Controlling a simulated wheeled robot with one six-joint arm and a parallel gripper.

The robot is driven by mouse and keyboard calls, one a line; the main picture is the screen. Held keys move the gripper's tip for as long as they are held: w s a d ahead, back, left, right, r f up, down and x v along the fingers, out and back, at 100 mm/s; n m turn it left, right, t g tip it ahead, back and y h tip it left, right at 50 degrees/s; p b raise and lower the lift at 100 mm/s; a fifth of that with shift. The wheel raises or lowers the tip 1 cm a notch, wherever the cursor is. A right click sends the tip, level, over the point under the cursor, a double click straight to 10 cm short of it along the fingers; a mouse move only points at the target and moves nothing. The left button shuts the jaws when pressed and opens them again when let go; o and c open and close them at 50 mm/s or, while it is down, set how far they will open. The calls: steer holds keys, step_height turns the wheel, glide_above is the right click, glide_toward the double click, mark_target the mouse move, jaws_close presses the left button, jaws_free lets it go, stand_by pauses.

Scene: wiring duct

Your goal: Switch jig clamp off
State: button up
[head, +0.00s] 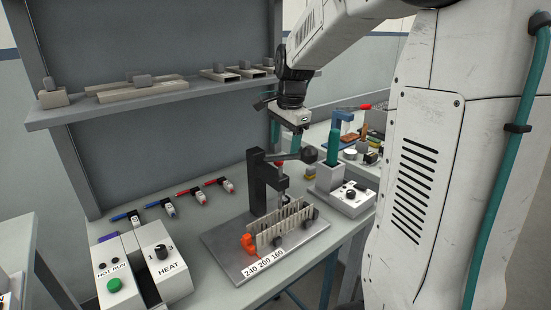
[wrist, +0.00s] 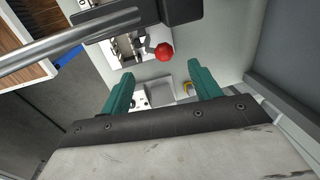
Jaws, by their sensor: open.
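The jig is a grey base plate (head: 225,262) on the bench with a black upright press (head: 262,185), whose lever ends in a black ball (head: 309,156). A beige slotted duct (head: 283,226) stands on the plate. An orange part (head: 248,243) sits at its left end. A small red ball (head: 279,163) shows behind the lever, partly hidden; a red ball knob (wrist: 164,52) also shows in the wrist view, just beyond my fingertips. My gripper (head: 287,143) is above and behind the press. Its teal fingers (wrist: 161,73) are apart with nothing between them. Clamp state is unclear.
A HEAT dial box (head: 165,262) and a HOT RUN button box (head: 112,280) stand at front left. Several red and blue tools (head: 205,188) lie behind them. A grey box with a dial (head: 350,196) stands right. A shelf (head: 110,112) runs above.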

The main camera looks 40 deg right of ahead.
mark_target(282, 162)
steer(key=f, duration=0.4)
steer(key=w+f, duration=0.1)
steer(key=f, duration=0.2)
steer(key=shift+a, duration=0.1)
steer(key=c, duration=1.3)
steer(key=shift+c, duration=0.2)
